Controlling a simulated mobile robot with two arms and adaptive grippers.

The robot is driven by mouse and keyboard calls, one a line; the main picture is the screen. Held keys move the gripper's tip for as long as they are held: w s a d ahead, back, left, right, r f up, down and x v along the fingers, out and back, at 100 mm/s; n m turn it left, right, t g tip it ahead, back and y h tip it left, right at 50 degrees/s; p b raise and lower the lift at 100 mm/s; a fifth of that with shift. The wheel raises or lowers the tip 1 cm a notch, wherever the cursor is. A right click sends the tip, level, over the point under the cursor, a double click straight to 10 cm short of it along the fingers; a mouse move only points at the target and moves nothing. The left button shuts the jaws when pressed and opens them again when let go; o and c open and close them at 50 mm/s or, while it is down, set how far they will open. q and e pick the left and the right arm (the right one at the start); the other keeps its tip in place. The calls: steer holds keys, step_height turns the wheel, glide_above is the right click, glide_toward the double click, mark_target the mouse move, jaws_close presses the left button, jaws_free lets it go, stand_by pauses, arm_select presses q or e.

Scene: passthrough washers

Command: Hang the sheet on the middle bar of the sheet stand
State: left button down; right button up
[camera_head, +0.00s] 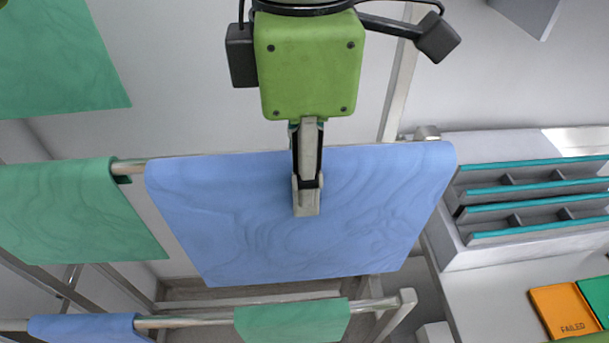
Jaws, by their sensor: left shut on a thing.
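A blue sheet (230,225) lies draped over a metal bar (131,167) of the sheet stand, in the middle of the head view. Its top edge follows the bar and its wide part falls toward the front. My left gripper (307,198) reaches down from the top, with its fingers over the sheet's upper middle. It is shut on the sheet. The part of the bar under the sheet is hidden. My right gripper cannot be made out.
A green sheet (75,215) hangs left on the same bar. A lower front bar (185,322) carries a blue sheet (85,327) and a green sheet (292,321). Another green sheet (55,60) is upper left. A grey rack (455,255) and an orange "FAILED" bin (562,311) stand right.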

arm_select(q)
steer(key=shift+w+r+p, duration=0.1)
steer(key=shift+w+p, duration=2)
steer(key=shift+w, duration=2.3)
steer(key=shift+w+f+b, duration=0.2)
steer(key=shift+f+b, duration=0.55)
steer(key=shift+f, duration=0.1)
steer(key=shift+f+b, duration=2.4)
steer(key=shift+f, duration=0.35)
steer(key=c, duration=1.6)
jaws_free()
